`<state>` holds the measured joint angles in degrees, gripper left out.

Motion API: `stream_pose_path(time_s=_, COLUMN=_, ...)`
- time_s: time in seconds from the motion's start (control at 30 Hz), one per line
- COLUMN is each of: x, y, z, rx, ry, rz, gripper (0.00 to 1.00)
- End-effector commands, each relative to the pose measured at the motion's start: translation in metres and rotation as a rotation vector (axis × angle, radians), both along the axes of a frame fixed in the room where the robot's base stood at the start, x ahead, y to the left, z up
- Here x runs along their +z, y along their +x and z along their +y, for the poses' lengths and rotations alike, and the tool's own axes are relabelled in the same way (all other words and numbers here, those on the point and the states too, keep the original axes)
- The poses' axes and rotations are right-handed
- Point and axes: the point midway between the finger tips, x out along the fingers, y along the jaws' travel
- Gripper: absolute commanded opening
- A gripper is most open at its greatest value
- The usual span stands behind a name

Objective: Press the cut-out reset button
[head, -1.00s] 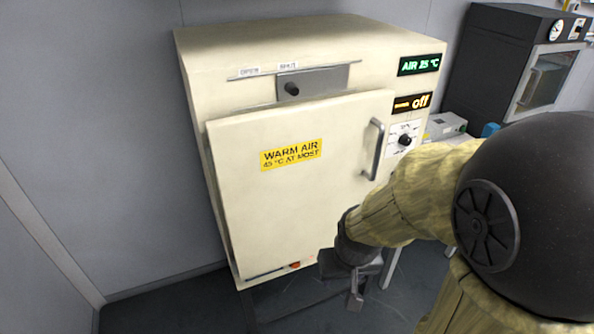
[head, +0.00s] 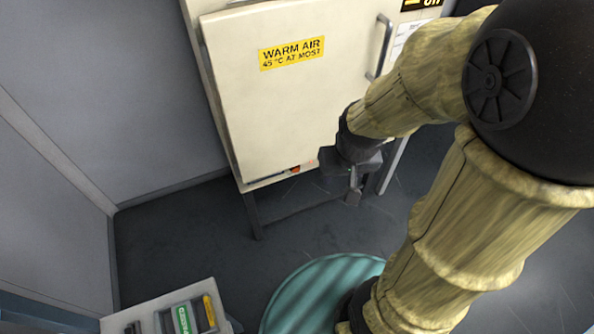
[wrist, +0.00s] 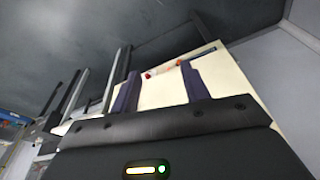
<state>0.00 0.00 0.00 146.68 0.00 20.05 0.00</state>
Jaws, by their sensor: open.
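A cream warm-air cabinet (head: 300,105) stands on a dark stand with its door shut. A small red-orange button (head: 295,169) sits low on its front, under the door's lower edge. I cannot read any label beside it. My gripper (head: 353,192) is open and empty, to the right of the button and slightly lower in the head view. In the wrist view a small red spot (wrist: 148,75) shows on the cream cabinet front (wrist: 232,85), between the two fingers of my gripper (wrist: 160,73). The fingers appear apart from it.
The door handle (head: 379,48) stands out at the door's right. A teal round surface (head: 290,296) lies in front below, and a pale case (head: 150,316) with green and yellow items is at lower left. Dark floor (head: 175,235) lies open left of the stand.

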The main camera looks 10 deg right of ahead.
Motion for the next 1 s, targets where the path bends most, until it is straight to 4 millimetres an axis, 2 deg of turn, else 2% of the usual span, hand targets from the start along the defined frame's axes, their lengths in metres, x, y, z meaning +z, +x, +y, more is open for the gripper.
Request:
stream_pose_path(time_s=0.03, x=0.0000, y=0.0000, z=0.0000, rx=0.000, ry=0.000, rz=0.000, gripper=0.35)
stream_pose_path(time_s=0.2, x=0.0000, y=0.0000, z=0.0000, rx=0.000, ry=0.000, rz=0.000, gripper=0.02)
stream_pose_path(time_s=0.23, x=0.0000, y=0.0000, z=0.0000, rx=0.000, ry=0.000, rz=0.000, gripper=0.00)
stream_pose_path(time_s=1.0, x=0.0000, y=0.0000, z=0.0000, rx=0.000, ry=0.000, rz=0.000, gripper=0.00)
